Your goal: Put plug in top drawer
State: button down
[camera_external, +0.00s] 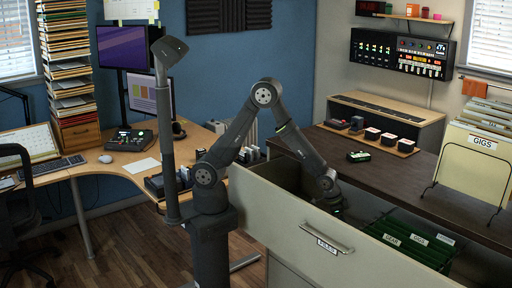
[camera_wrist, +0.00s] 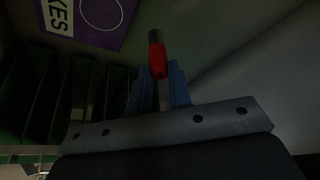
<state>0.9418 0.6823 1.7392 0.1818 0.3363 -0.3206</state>
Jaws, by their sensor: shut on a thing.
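The top drawer (camera_external: 290,218) is pulled wide open, with a handle and a label on its pale front. My gripper (camera_external: 335,208) reaches down inside it, near its left part; the fingertips are partly hidden there. In the wrist view my gripper's blue fingers (camera_wrist: 160,88) are shut on the plug, a small red piece with a dark tip (camera_wrist: 157,58). The plug sticks out beyond the fingertips. The light in the drawer is dim, so I cannot tell whether the plug touches the drawer floor. The plug is not visible in the external view.
Green hanging folders (camera_external: 412,243) with white labels fill the drawer's right part; they show dark at left in the wrist view (camera_wrist: 85,100). A purple printed sheet (camera_wrist: 88,18) lies beyond.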

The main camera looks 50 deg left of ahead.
jog(key=shift+w+a+f, duration=0.1)
jog(key=shift+w+f, duration=0.35)
jog(key=shift+f, duration=0.5)
jog(key=shift+w+a+f, duration=0.1)
jog(key=shift+w+f, duration=0.35)
jog(key=shift+f, duration=0.45)
jog(key=shift+w+a+f, duration=0.1)
jog(key=shift+w+f, duration=0.35)
jog(key=shift+f, duration=0.5)
jog(key=shift+f, duration=0.1)
jog(key=c, duration=1.3)
grip_release()
jog(key=v, duration=1.2)
jog(key=shift+d, duration=0.1)
